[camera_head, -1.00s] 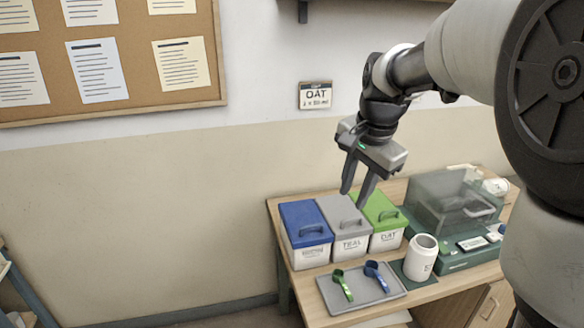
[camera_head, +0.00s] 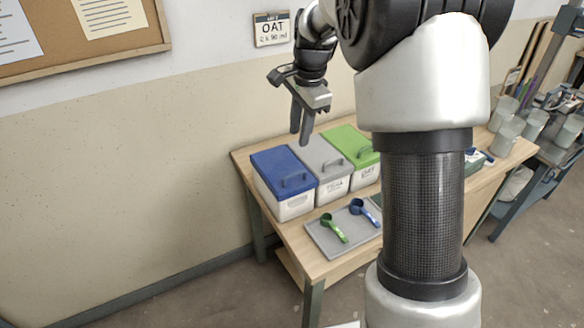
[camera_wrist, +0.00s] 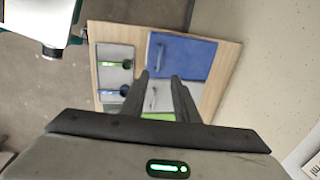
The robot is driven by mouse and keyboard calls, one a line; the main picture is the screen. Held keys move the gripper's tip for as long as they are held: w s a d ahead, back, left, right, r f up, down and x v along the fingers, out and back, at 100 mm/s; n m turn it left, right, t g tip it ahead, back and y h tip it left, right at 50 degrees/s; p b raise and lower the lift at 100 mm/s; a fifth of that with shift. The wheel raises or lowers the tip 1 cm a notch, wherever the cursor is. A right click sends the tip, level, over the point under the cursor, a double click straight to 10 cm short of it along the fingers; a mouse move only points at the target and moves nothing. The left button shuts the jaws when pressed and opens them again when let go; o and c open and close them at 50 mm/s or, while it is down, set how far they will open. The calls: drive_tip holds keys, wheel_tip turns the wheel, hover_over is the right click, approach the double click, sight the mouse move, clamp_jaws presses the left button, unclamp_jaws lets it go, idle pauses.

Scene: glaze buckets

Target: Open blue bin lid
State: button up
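The blue bin (camera_head: 296,207) stands at the left end of the bin row on the wooden table. Its blue lid (camera_head: 270,162) is closed, with an arched handle (camera_head: 294,180) near its front. My gripper (camera_head: 300,139) hangs above the bins with fingers pointing down, near the back of the grey lid (camera_head: 318,154), apart from every lid. It is open and empty. In the wrist view, the gap between the fingers (camera_wrist: 160,77) shows just below the blue lid (camera_wrist: 184,58).
The grey bin and a green-lidded bin (camera_head: 352,143) stand close beside the blue one. A tray (camera_head: 322,240) with a green scoop (camera_head: 333,229) and blue scoop (camera_head: 364,212) lies in front. A wall is behind.

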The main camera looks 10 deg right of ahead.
hover_over(294, 185)
wheel_tip(294, 185, down, 15)
drive_tip(key=shift+w+r, duration=0.1)
drive_tip(key=shift+r, duration=0.05)
clamp_jaws()
